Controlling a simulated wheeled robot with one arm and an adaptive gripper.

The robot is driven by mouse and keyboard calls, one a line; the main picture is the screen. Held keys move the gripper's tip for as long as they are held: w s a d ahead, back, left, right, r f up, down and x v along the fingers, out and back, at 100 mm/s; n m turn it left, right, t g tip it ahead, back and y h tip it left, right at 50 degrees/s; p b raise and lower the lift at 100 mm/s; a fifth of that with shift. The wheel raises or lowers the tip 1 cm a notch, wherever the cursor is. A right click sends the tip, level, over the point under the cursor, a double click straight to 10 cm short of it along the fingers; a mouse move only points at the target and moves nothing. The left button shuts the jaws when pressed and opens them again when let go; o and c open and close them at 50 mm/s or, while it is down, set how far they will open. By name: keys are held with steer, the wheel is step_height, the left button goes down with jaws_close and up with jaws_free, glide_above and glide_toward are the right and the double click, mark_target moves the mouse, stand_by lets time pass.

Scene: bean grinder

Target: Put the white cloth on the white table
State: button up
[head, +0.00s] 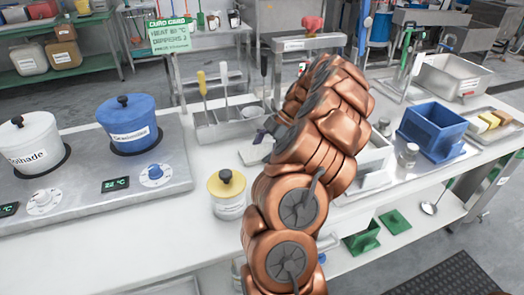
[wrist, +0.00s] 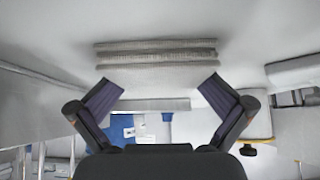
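A pale, ribbed, folded thing that looks like the white cloth (wrist: 155,55) lies just beyond my fingertips in the wrist view. A small white block-like thing (head: 254,155) beside my gripper in the head view may be the same cloth; my arm partly hides this area. My gripper (wrist: 160,92) is open, with its two dark fingers spread wide and nothing between them. In the head view the gripper (head: 266,134) is mostly hidden by my copper arm. The white table (head: 95,245) spans the picture.
A hot plate (head: 90,185) with a blue pot (head: 130,123) and a white pot (head: 30,143) stands at left. A yellow-lidded jar (head: 227,190) stands close to my arm. A utensil holder (head: 222,118) is behind. A blue bin (head: 432,130) stands at right.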

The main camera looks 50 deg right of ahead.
steer(key=shift+o, duration=0.5)
steer(key=shift+s+d+f, duration=0.15)
steer(key=shift+s+d, duration=0.15)
steer(key=r+p, duration=0.2)
steer(key=shift+p, duration=0.3)
steer(key=shift+d+r+b, duration=0.1)
steer(key=shift+d+b, duration=0.2)
steer(key=shift+b, duration=0.05)
steer(key=v, duration=1.1)
steer(key=shift+a+p, duration=0.15)
steer(key=shift+p, duration=0.3)
steer(key=shift+s+r, duration=0.1)
